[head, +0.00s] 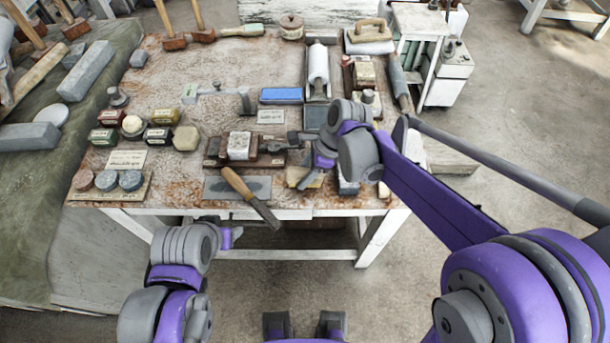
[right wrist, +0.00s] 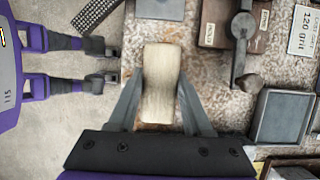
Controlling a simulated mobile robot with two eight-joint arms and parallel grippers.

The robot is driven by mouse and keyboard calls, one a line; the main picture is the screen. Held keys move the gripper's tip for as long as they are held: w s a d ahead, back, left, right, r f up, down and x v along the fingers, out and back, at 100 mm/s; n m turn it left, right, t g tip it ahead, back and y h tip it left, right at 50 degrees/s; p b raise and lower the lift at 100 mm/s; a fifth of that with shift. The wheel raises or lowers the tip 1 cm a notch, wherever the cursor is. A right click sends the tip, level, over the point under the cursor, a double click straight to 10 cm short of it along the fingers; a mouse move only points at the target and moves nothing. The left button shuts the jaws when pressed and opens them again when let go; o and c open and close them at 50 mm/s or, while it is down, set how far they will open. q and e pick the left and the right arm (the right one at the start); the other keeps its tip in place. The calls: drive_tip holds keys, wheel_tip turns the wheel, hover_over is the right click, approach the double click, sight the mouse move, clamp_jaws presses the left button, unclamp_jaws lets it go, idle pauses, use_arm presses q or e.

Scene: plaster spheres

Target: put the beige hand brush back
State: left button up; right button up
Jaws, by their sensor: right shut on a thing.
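The beige hand brush (head: 304,179) is a pale wooden block near the front edge of the workbench (head: 190,75). My right gripper (head: 305,160) is over it, its arm reaching in from the right. In the right wrist view the brush (right wrist: 160,80) lies lengthwise between the two fingers, and the gripper (right wrist: 160,105) is shut on it. The bristles are hidden, and I cannot tell whether it touches the bench. My left gripper (head: 232,237) hangs in front of the bench, away from the brush; its fingers do not show clearly.
A wooden-handled rasp (head: 250,197) overhangs the front edge beside a grey slab (head: 215,187). Open bench surface lies at the back left.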

drive_tip(key=shift+f, duration=0.75)
drive_tip(key=shift+f, duration=0.2)
drive_tip(key=o, duration=1.2)
drive_tip(key=shift+r, duration=0.1)
drive_tip(key=shift+r, duration=0.1)
